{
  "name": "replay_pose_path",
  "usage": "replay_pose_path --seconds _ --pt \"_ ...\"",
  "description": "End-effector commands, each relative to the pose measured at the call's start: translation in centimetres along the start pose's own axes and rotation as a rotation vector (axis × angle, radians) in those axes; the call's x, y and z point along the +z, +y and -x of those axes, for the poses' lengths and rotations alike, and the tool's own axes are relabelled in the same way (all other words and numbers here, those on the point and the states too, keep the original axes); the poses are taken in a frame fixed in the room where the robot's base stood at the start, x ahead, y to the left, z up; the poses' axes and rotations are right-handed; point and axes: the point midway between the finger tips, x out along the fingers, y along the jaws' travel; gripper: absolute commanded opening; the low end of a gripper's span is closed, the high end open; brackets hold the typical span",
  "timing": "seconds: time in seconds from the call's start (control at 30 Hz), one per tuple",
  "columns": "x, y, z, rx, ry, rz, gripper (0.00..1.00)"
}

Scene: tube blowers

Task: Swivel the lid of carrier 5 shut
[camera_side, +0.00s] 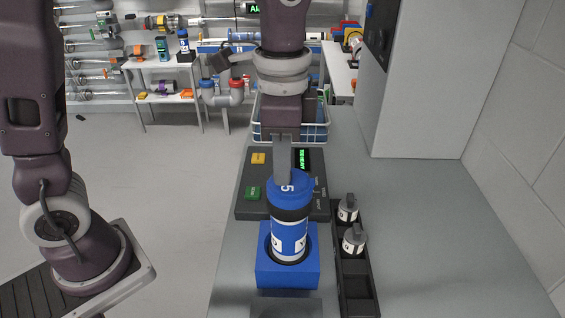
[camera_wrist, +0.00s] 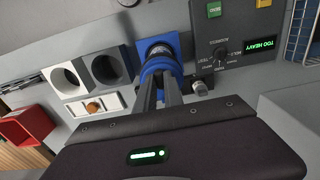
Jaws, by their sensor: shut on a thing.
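Carrier 5 (camera_side: 289,238) stands upright in a blue square holder (camera_side: 287,272) in the side view. It has a white label and a black band below its blue lid (camera_side: 297,190), which is marked 5. My gripper (camera_side: 282,178) comes down from above and is shut on the lid. In the wrist view the fingers of my gripper (camera_wrist: 161,84) reach the blue lid (camera_wrist: 160,65), with the blue holder (camera_wrist: 172,42) behind it. The fingers hide part of the lid, and I cannot tell how far it is swivelled.
A dark control panel (camera_side: 245,209) with green and yellow buttons stands behind the carrier; its display (camera_wrist: 262,44) reads TOO HEAVY. A black rack (camera_side: 356,291) with two grey-topped pieces (camera_side: 353,239) is close on the right. A wire basket (camera_side: 290,139) is farther back. The right counter is clear.

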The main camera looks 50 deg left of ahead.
Motion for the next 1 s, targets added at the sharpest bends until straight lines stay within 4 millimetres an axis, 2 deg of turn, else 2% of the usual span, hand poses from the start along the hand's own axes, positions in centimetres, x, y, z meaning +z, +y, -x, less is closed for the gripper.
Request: replay_pose_path --seconds 0.37,0.4,0.5,0.83,1.0 --pt "0.1 0.0 0.0 0.0 -0.002 -0.004 0.0" --pt "0.1 0.0 0.0 0.0 -0.002 -0.004 0.16" --pt "0.0 0.0 0.0 0.0 -0.002 -0.003 0.35" --pt "0.0 0.0 0.4 -0.001 0.001 -0.003 0.35" --pt "-0.1 -0.1 3.8 -0.003 0.004 -0.003 0.35"
